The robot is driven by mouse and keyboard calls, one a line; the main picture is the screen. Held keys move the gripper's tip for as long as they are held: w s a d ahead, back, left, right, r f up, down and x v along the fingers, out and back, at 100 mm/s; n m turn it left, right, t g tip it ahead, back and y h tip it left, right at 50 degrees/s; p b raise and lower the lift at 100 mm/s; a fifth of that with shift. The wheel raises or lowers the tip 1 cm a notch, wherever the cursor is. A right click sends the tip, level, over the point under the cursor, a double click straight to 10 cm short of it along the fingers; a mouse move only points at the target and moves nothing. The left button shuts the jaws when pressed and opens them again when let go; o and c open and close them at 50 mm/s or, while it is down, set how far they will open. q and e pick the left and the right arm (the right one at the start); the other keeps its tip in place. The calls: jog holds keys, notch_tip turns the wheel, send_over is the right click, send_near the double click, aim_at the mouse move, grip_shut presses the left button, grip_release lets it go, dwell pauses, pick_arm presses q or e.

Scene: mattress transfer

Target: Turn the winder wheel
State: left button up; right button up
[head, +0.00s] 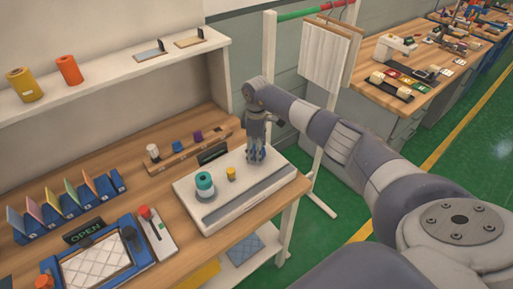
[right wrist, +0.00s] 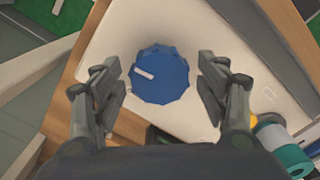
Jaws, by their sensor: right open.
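The winder wheel (right wrist: 165,82) is a blue knob with a scalloped rim and a white mark on its upper left. It sits on the white winder base (head: 215,209) on the wooden bench. My right gripper (head: 256,158) points down over the right end of the base and largely hides the wheel in the head view. In the right wrist view the fingers of my right gripper (right wrist: 158,65) are open, one on each side of the wheel, with visible gaps. I cannot tell their height over it. My left gripper is not in view.
A teal spool (head: 204,185) and a small yellow spool (head: 231,173) stand on the base, left of the gripper. A wooden rack (head: 185,155) with small items is behind. A blue tray (head: 100,262) lies front left. A white shelf (head: 110,80) hangs above the bench.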

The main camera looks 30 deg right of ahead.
jog(key=shift+c, duration=0.2)
jog(key=c, duration=0.9)
jog(key=shift+c, duration=0.5)
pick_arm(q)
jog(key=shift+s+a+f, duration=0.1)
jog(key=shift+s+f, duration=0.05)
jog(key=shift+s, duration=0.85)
